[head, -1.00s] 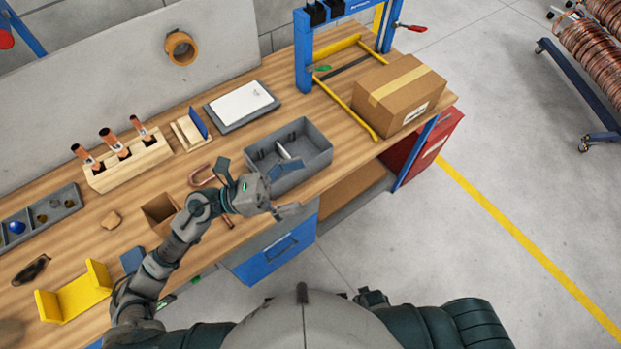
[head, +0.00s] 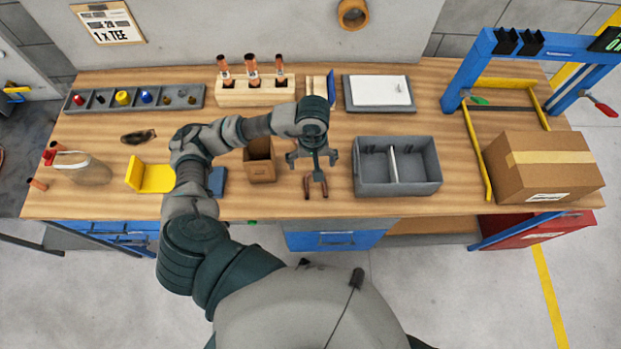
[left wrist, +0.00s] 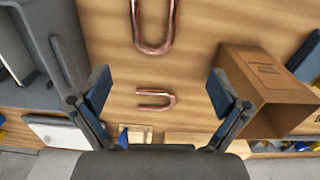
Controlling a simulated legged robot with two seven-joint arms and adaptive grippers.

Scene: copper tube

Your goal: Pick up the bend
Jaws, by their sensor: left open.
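Two U-shaped copper bends lie flat on the wooden bench. The larger bend (left wrist: 153,47) is at the top of the left wrist view, its curve towards the gripper. Its two legs (head: 307,188) show just below my gripper in the head view. A smaller bend (left wrist: 168,99) lies sideways between the fingers in the left wrist view; the arm hides it in the head view. My left gripper (head: 312,160) is open and empty, pointing down above the bench. In the left wrist view its fingers (left wrist: 160,92) stand wide apart around the smaller bend, not touching it.
A grey divided tray (head: 398,190) is right of the gripper. An open cardboard box (head: 262,172) is close on its left. A wooden block (head: 233,96) with upright copper tubes and a white pad (head: 380,91) stand behind. A carton (head: 540,170) is far right.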

